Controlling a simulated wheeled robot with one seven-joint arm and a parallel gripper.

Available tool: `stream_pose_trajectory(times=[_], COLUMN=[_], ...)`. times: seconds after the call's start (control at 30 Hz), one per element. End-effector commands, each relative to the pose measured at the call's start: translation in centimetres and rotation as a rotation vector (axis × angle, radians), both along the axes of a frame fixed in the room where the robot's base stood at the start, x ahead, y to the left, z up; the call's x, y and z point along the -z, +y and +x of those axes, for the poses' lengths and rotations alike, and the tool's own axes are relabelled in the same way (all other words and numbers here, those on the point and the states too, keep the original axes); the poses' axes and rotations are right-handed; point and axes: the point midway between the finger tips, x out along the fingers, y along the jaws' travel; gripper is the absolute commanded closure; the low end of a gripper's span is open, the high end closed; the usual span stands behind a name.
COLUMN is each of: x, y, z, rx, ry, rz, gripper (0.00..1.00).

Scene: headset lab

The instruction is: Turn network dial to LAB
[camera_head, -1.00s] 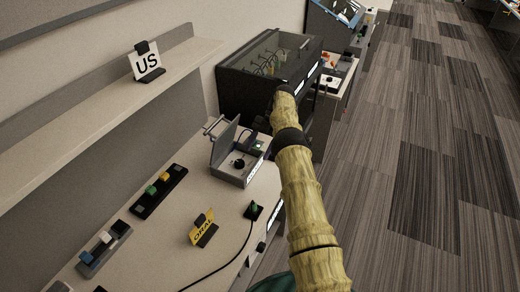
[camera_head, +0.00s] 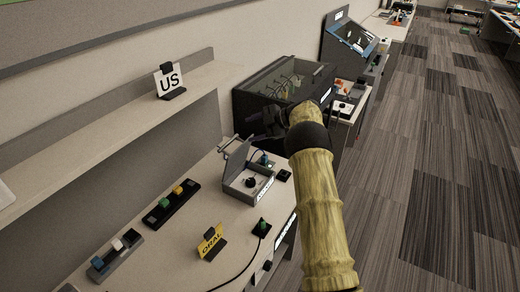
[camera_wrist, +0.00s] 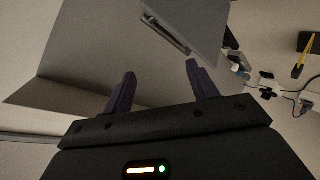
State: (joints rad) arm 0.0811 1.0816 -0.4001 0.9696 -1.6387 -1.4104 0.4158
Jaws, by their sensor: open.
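A grey box (camera_head: 262,197) with its lid (camera_head: 237,158) raised stands on the bench in the head view. A black round knob (camera_head: 250,182) sits inside it and looks like the dial. The label on the box front is too small to read, and the knob's setting cannot be told. My gripper (camera_head: 262,122) is above and behind the box, in front of the dark cabinet. In the wrist view my gripper (camera_wrist: 160,82) is open, with nothing between its two dark fingers. A grey panel (camera_wrist: 190,25) lies beyond the fingertips there; the knob is not visible in that view.
A dark glass-topped cabinet (camera_head: 262,92) stands behind the box. A yellow sign (camera_head: 210,243), a black switch strip (camera_head: 172,205), a grey block strip (camera_head: 115,255) and a green-topped button (camera_head: 262,228) with a cable are on the bench. A shelf (camera_head: 110,125) holds a US sign (camera_head: 168,82).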

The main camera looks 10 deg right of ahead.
Motion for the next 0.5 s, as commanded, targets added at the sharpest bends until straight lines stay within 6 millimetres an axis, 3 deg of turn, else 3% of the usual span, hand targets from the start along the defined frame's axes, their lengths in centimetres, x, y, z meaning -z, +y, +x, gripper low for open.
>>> stream_pose_trajectory(times=[0.03,0.1,0.23,0.37,0.5], x=[-2.3,-4.9,-8.9,-11.0,-10.9], y=[-0.3,-0.9,-2.7,-4.7,-6.4], z=[0.8,1.8,2.5,1.2,-2.4], rx=[0.090,0.232,0.504,0.769,1.035], ry=[-0.041,-0.089,-0.129,-0.101,0.006], rz=[0.039,0.096,0.185,0.247,0.279], gripper=[0.42,0.42,0.42,0.42,0.42])
